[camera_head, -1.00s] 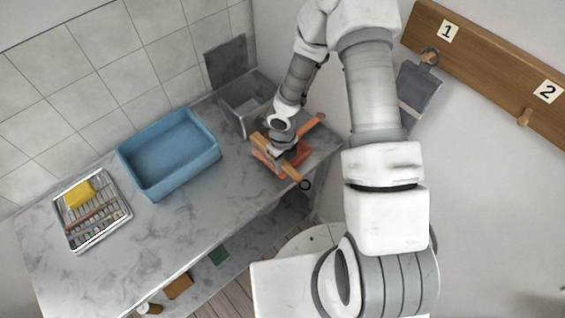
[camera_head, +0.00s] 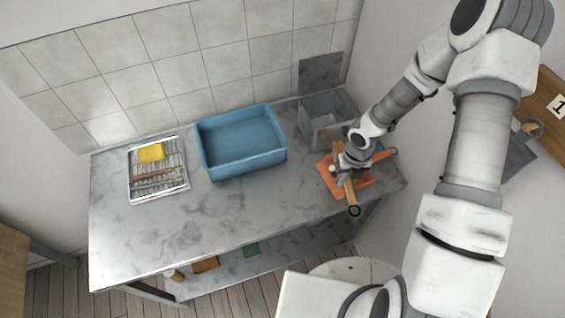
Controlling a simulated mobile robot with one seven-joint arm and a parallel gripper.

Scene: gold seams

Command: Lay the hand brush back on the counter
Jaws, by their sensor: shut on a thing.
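My gripper (camera_head: 350,165) is at the right end of the grey marble counter (camera_head: 235,208). It is shut on the hand brush, whose wooden handle (camera_head: 349,190) with a dark ring at its tip points toward the counter's front edge. The brush is over an orange pan-like thing (camera_head: 326,178) with a handle (camera_head: 384,154) sticking out to the right. My gripper hides the brush's middle, and I cannot tell whether the brush touches the orange thing.
A grey open bin (camera_head: 325,132) stands behind my gripper. A blue tub (camera_head: 240,165) stands mid-counter. A rack (camera_head: 157,183) with a yellow sponge (camera_head: 151,153) lies at the left. The counter's front middle is bare. A grey dustpan (camera_head: 517,155) hangs from the wall rail (camera_head: 550,98).

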